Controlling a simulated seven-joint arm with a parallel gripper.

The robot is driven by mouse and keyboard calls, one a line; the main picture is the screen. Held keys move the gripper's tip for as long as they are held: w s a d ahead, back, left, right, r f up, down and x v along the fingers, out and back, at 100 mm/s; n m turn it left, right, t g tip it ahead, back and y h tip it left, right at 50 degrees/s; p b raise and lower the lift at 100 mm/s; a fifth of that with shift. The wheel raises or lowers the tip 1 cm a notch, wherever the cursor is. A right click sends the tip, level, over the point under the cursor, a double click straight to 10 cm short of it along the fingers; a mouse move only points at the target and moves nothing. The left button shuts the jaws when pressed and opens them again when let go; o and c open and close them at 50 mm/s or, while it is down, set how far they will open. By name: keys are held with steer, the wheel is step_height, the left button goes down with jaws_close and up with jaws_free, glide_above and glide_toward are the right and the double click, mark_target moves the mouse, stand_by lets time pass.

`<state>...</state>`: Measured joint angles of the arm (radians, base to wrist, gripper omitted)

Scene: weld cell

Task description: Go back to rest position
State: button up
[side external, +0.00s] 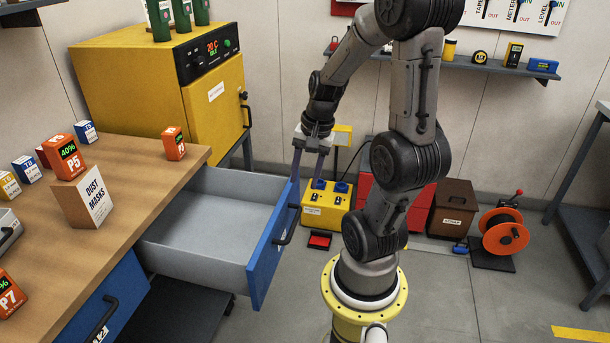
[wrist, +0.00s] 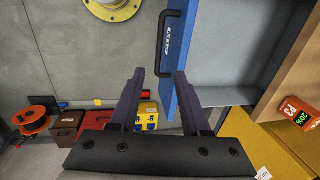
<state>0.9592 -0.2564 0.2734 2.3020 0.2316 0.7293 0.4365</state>
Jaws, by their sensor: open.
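My gripper (side external: 310,160) is open, pointing down near the far end of the blue drawer front. Its two fingers also show in the wrist view (wrist: 158,75), apart, with nothing held between them; one finger looks close to the drawer front's edge there, and I cannot tell if it touches. The drawer (side external: 215,215) is pulled out from the workbench and its grey inside is empty. Its blue front (side external: 265,262) has a dark handle (side external: 289,226); the handle also shows in the wrist view (wrist: 170,38).
The wooden workbench (side external: 130,185) carries a dust masks box (side external: 85,200) and several small boxes. A yellow oven (side external: 170,85) stands behind. On the floor are a yellow unit (side external: 325,205), a brown bin (side external: 452,207) and an orange reel (side external: 503,235). The right floor is mostly clear.

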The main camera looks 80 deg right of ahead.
steer(key=w+a+r+n+t, duration=0.2)
steer(key=w+a+r+n, duration=0.4)
steer(key=a, duration=0.4)
steer(key=s+a+r+n+t, duration=0.1)
steer(key=s+a+r+n, duration=0.3)
steer(key=n, duration=0.7)
steer(key=s+a, duration=0.2)
steer(key=a, duration=0.1)
steer(key=shift+a+n, duration=0.4)
